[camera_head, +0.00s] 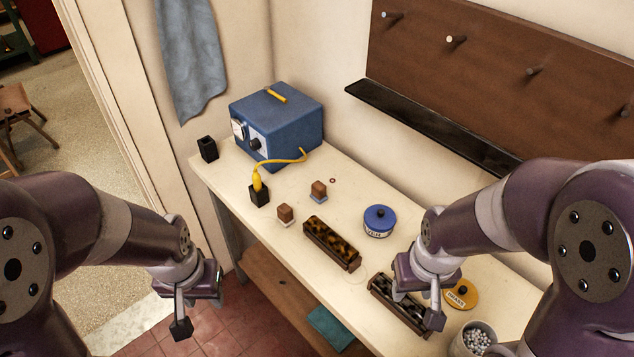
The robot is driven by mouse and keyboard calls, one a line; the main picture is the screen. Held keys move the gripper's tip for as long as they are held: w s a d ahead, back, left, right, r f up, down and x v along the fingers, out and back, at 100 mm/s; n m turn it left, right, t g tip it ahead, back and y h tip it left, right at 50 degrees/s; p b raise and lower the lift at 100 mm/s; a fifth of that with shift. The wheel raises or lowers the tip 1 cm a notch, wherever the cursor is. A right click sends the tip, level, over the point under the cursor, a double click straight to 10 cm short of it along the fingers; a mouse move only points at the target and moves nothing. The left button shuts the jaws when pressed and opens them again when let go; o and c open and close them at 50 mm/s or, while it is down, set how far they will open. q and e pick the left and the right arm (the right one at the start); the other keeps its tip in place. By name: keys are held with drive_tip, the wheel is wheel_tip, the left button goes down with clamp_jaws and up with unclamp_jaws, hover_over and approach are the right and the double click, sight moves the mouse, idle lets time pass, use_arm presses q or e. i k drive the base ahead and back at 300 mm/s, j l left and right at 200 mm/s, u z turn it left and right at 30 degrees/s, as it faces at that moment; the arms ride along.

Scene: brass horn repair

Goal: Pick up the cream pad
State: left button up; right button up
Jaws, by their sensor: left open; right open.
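The cream pad (285,224) appears as a pale layer under a small brown block (285,212) on the bench, left of the tortoiseshell-patterned box. A similar brown block (319,187) with a blue-grey layer under it stands just behind and to the right. My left gripper (194,308) is open and empty, left of the bench's front edge and apart from the pad. My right gripper (432,303) is open, over the right part of the bench near the slotted dark tray (385,287). It partly hides that tray and is far from the pad.
A blue box (276,122) with a yellow cable stands at the back left. A blue lidded pot (380,218), the tortoiseshell box (331,243), a yellow labelled tin (462,294) and a bead cup (476,337) also stand there.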

sight(284, 217)
drive_tip(key=z, duration=1.05)
drive_tip(key=u, duration=1.25)
drive_tip(key=i+j+z, duration=0.1)
drive_tip(key=i+j, duration=0.45)
drive_tip(key=i+j+z, duration=0.1)
drive_tip(key=i+j, duration=0.4)
drive_tip(key=j, duration=0.25)
